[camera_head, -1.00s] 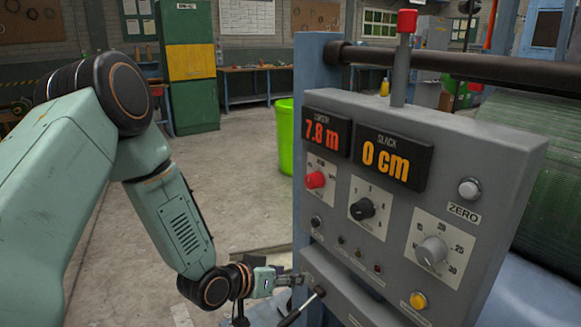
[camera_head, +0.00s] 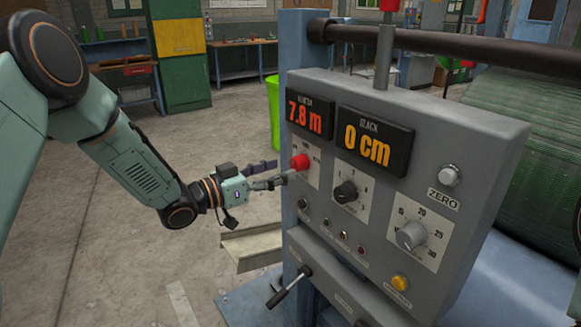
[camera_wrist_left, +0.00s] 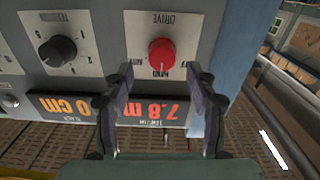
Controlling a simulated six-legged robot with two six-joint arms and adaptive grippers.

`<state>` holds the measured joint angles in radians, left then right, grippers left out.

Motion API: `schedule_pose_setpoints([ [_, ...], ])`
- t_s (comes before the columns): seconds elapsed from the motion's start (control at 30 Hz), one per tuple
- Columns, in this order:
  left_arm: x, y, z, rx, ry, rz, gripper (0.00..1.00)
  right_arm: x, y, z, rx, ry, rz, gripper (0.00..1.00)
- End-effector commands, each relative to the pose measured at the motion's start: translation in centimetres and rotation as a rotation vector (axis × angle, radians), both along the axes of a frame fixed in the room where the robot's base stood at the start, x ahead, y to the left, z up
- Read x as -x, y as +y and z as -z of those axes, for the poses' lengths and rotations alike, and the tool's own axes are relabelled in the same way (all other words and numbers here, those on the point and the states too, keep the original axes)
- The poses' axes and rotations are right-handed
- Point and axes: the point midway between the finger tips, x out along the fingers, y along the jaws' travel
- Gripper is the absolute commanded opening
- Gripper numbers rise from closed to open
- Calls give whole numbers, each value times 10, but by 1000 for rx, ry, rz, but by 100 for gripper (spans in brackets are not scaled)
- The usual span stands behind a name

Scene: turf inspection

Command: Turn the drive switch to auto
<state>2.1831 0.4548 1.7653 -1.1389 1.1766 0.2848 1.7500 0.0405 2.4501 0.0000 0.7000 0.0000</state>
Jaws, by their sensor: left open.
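The drive switch is a red round knob (camera_head: 299,162) on a white plate at the left of the grey control panel (camera_head: 465,130). In the left wrist view the knob (camera_wrist_left: 162,54) sits on its plate marked DRIVE. My left gripper (camera_head: 281,174) is open beside the knob, its fingers pointing at the panel. In the wrist view its fingertips (camera_wrist_left: 160,72) stand on either side of the knob, with a gap to each side; I cannot tell whether they touch the panel. Which mark the knob points to is not clear. My right gripper is not in view.
Displays on the panel read 7.8 m (camera_head: 305,116) and 0 cm (camera_head: 370,146). A black knob (camera_head: 346,191), a grey dial (camera_head: 411,235) and a yellow button (camera_head: 400,283) are close by. A lever (camera_head: 289,286) sticks out below. Open floor lies to the left.

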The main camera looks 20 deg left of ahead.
Motion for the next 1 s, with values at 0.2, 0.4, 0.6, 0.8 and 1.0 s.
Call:
schedule_pose_setpoints([
  [0.2,-24,-19,1,-3,-1,1,58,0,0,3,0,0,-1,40],
  [0.4,-34,-26,0,1,1,-3,58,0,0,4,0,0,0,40],
  [0.6,-36,-26,0,1,0,-6,58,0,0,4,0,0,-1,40],
  [0.8,-36,-26,0,1,0,-5,48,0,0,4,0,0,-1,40],
  [1.0,-35,-26,0,1,0,-5,31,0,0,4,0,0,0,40],
])
